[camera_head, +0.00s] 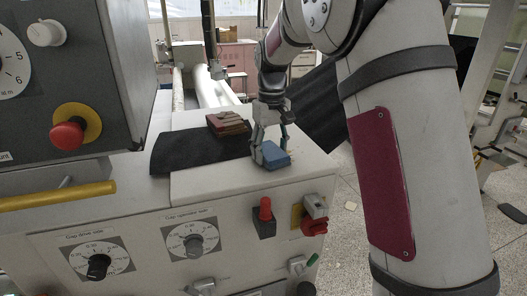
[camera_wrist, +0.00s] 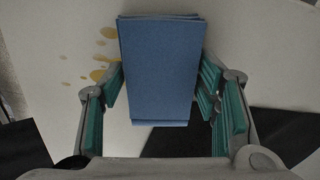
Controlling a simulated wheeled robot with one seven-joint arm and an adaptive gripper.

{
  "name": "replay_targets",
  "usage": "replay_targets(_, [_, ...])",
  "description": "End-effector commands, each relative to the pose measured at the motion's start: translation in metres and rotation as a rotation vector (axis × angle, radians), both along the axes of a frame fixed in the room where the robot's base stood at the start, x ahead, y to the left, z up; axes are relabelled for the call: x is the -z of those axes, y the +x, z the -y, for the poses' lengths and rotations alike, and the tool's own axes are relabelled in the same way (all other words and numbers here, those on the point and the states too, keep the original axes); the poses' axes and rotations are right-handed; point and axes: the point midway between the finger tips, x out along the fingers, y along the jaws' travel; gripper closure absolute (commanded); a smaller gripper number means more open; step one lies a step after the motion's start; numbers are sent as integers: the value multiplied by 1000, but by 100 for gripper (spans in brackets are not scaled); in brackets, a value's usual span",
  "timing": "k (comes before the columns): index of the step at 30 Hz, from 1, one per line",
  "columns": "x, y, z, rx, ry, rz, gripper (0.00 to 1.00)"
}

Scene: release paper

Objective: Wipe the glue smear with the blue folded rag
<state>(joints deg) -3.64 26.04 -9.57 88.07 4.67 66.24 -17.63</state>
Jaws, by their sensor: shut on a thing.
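The blue folded rag (camera_head: 276,157) is at the right end of the pale machine top (camera_head: 205,184). My gripper (camera_head: 270,146) points down over the rag, with its fingers closed on the rag's sides. In the wrist view the rag (camera_wrist: 160,70) lies between the teal-padded fingers (camera_wrist: 160,95) and sticks out beyond them. I cannot tell if its underside touches the surface. The glue smear (camera_wrist: 97,74) shows as yellow-brown drops and blotches on the pale surface just left of the rag. The rag may hide part of it.
A folded brown-red cloth (camera_head: 228,123) lies on a black mat (camera_head: 190,150), left of my gripper. A dark control housing with a red stop button (camera_head: 67,135) rises at the left. Knobs and a red switch (camera_head: 265,208) line the machine's front. The floor (camera_head: 345,230) is to the right.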

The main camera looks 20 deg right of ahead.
Motion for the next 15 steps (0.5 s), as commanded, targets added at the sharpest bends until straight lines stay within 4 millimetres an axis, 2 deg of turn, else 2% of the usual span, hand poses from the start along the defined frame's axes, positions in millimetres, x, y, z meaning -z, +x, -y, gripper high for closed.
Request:
replay_targets(8, [0, 0, 10, 0, 0, 0, 66])
replay_targets(15, [2, 0, 29, 1, 0, 0, 66])
